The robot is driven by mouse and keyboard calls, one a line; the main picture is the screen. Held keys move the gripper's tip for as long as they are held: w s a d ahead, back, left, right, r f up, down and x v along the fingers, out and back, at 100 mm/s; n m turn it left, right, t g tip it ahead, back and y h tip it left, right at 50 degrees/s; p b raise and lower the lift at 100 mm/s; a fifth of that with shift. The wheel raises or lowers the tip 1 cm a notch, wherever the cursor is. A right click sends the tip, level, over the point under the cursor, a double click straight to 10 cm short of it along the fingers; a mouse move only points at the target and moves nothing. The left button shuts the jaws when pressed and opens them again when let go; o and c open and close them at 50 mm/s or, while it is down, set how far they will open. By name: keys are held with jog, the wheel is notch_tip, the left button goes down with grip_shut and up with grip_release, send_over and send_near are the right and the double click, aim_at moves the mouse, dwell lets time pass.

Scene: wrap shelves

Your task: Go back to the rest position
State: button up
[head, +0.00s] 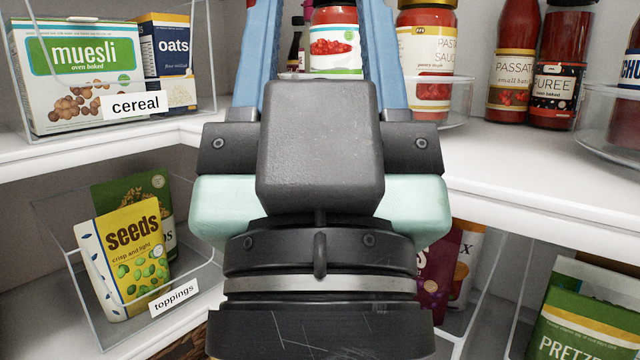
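My gripper (318,8) reaches forward over the upper shelf from the bottom middle of the head view. Its two blue fingers stand wide apart and run out of the top edge, so their tips are hidden.
Left on the upper shelf, a clear cereal bin (190,105) holds muesli and oats boxes. Below, a toppings bin (75,285) holds seeds bags. Right of my gripper stand a pasta sauce jar (428,60), passata bottle (512,75) and puree jar (558,80). The white shelf front (520,170) is bare.

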notch_tip(320, 180, up, 23)
jog(key=p, duration=2)
jog(key=shift+p, duration=0.35)
